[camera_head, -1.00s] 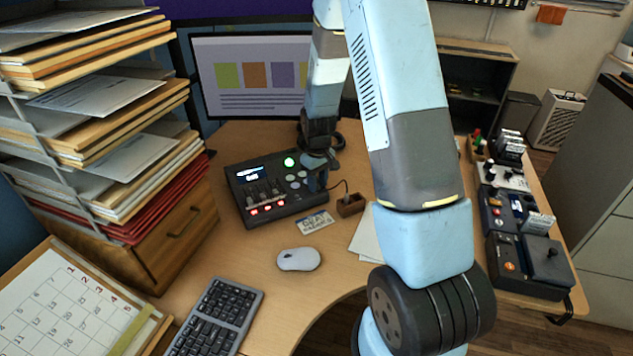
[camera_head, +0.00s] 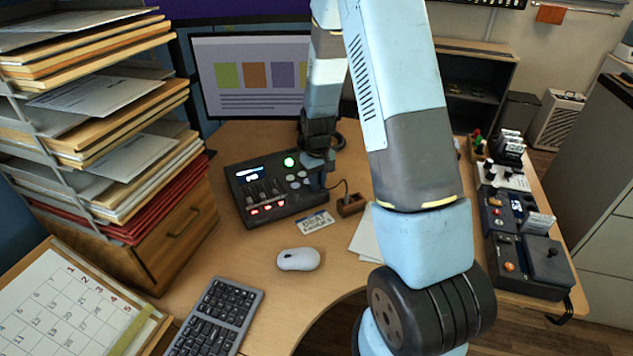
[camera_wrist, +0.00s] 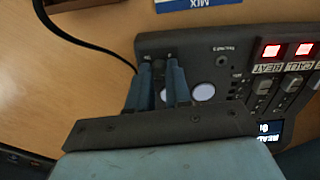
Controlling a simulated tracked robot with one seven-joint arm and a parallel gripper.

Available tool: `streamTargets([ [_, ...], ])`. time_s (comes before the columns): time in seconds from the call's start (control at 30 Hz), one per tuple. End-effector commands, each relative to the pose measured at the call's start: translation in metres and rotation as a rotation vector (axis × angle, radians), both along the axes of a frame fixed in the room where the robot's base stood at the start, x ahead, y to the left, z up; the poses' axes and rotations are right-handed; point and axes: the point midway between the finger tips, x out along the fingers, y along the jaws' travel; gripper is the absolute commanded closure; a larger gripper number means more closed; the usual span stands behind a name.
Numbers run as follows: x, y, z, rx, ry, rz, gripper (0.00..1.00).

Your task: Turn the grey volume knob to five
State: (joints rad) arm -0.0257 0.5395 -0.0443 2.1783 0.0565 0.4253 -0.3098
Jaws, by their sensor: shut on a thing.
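The black mixer panel (camera_head: 255,212) stands on the desk, with a small lit display (camera_head: 252,174), sliders, and lit red and green buttons. My gripper (camera_head: 316,184) points down at its right end. In the wrist view my gripper (camera_wrist: 160,82) has both blue-grey fingers down on the panel (camera_wrist: 235,42), closed around the volume knob. The knob is almost wholly hidden between the fingers, so its pointer and setting cannot be read. Two pale round buttons (camera_wrist: 203,92) lie right beside the fingers. The display (camera_wrist: 268,130) is partly cut off there, its reading unclear.
The monitor (camera_head: 250,105) stands behind.

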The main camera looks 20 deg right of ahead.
Motion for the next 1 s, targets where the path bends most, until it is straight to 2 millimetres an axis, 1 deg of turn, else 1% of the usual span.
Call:
streamTargets([
  [1.0, 0.0016, 0.0004, 0.0009, 0.000, -0.003, -0.932, 1.00],
])
